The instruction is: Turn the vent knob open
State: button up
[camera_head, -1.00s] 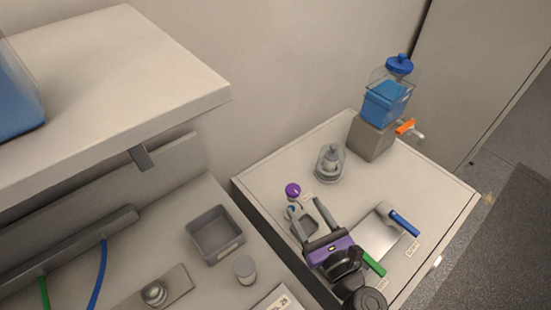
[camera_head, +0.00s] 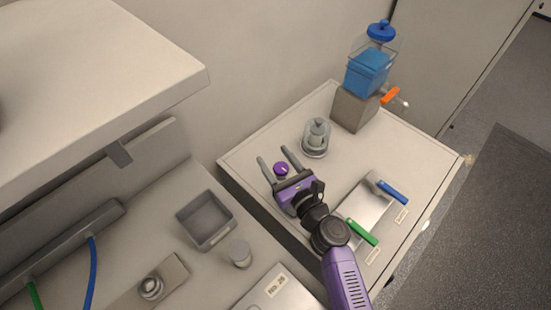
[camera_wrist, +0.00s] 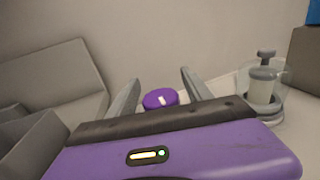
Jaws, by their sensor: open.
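The purple knob (camera_head: 281,169) with a white mark on top stands near the left edge of the right-hand cabinet top. I take it to be the vent knob, but no readable label shows beside it. My gripper (camera_head: 273,158) is open, with one finger on each side of the knob in the head view. In the wrist view the knob (camera_wrist: 160,98) shows between the two fingers (camera_wrist: 158,88), nearer the left one, just beyond the palm. I cannot tell whether a finger touches it. The knob's base is hidden behind my gripper in the wrist view.
A glass-domed fixture (camera_head: 316,138) stands behind the knob. A blue container (camera_head: 367,75) with an orange-handled valve (camera_head: 389,96) stands at the back. A metal plate with a blue handle (camera_head: 392,192) and a green handle (camera_head: 361,232) lies to the right. A grey bin (camera_head: 206,220) is at left.

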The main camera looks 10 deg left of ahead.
grip_shut()
